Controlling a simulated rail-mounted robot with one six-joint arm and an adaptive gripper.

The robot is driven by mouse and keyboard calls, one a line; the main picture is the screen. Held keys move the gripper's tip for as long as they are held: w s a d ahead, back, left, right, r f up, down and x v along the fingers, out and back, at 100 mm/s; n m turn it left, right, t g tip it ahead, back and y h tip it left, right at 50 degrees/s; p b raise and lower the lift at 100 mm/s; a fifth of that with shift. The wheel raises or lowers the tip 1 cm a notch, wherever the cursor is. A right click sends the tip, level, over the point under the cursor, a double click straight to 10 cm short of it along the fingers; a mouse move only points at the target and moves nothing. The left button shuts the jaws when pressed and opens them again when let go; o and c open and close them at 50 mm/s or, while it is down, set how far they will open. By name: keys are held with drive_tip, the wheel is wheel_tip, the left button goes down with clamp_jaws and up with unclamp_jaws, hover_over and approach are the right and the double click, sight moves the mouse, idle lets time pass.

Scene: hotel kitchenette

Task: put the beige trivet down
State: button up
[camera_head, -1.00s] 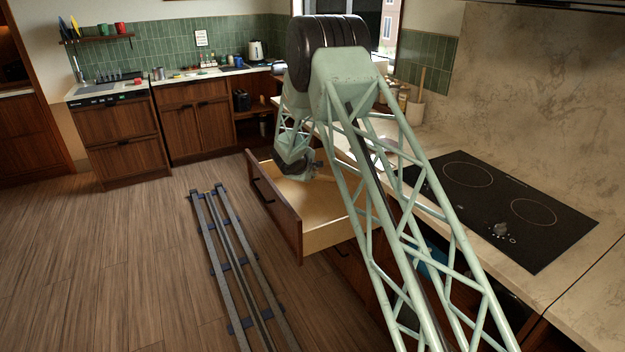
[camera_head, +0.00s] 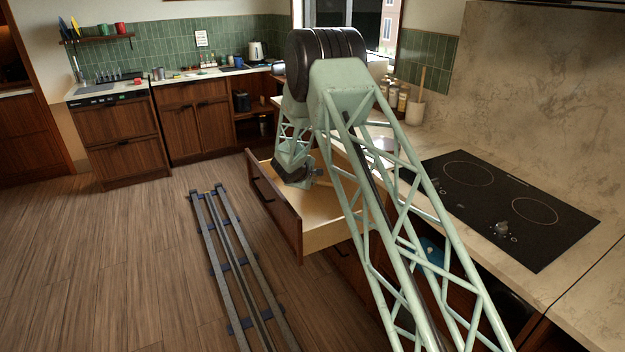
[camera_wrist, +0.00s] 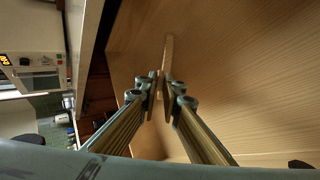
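The beige trivet (camera_wrist: 168,52) shows edge-on in the wrist view as a thin, pale upright strip between the fingertips. My gripper (camera_wrist: 164,88) appears shut on it, with one finger on each side. The gripper is over the open wooden drawer (camera_head: 280,213), whose light inner surface fills much of the wrist view. In the head view the gripper is small and partly behind my arm, and I cannot make out the trivet clearly there. I cannot tell whether the trivet touches the drawer.
The drawer's dark front and pale side walls stand around the gripper. A worktop with a black hob (camera_head: 500,207) lies to the right. A utensil crock (camera_head: 415,112) and several jars stand farther back. The wooden floor left of the drawer is clear apart from my rail.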

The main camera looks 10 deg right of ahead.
drive_tip(key=o, duration=0.4)
drive_tip(key=shift+r, duration=0.15)
drive_tip(key=shift+p+v, duration=0.5)
drive_tip(key=shift+v, duration=5.5)
drive_tip(key=shift+r, duration=0.1)
